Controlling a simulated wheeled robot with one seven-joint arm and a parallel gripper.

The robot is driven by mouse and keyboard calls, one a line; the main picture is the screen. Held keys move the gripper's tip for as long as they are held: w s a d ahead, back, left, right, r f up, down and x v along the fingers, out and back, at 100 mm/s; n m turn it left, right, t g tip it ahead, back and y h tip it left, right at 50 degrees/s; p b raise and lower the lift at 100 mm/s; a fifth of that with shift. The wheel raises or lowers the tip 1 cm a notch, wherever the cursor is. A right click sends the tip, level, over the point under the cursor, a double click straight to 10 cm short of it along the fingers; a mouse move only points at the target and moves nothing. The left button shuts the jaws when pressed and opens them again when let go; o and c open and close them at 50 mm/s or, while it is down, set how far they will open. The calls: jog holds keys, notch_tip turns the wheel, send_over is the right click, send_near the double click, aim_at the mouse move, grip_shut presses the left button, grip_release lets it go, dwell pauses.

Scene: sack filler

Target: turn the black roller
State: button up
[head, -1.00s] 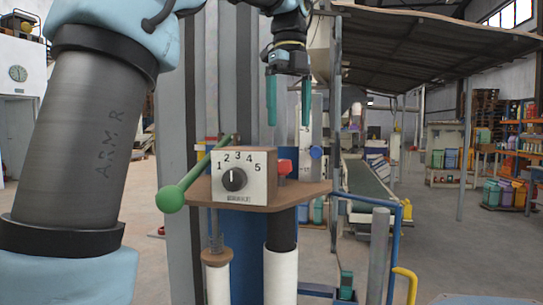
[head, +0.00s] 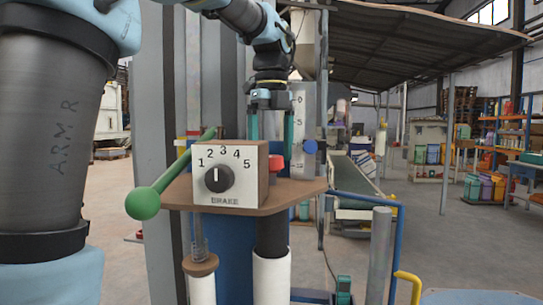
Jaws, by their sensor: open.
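A black cylinder (head: 271,236), which looks like the black roller, stands upright under the brown shelf (head: 300,190). Its lower end meets a white cylinder (head: 271,276), and the shelf hides its top. My gripper (head: 271,130) hangs above the shelf, behind the top of the dial box (head: 247,163). The fingertips end near the box's top edge and the red knob (head: 276,163), well above the black cylinder. I cannot tell whether they touch anything.
The box has a black dial (head: 217,179) numbered 1 to 5 and marked BRAKE. A lever with a green ball (head: 143,203) sticks out at the left. A blue rail (head: 366,198) and a grey post (head: 378,255) stand at the right. Open floor lies beyond.

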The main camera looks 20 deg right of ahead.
jog(key=shift+f, duration=0.55)
jog(key=c, duration=1.4)
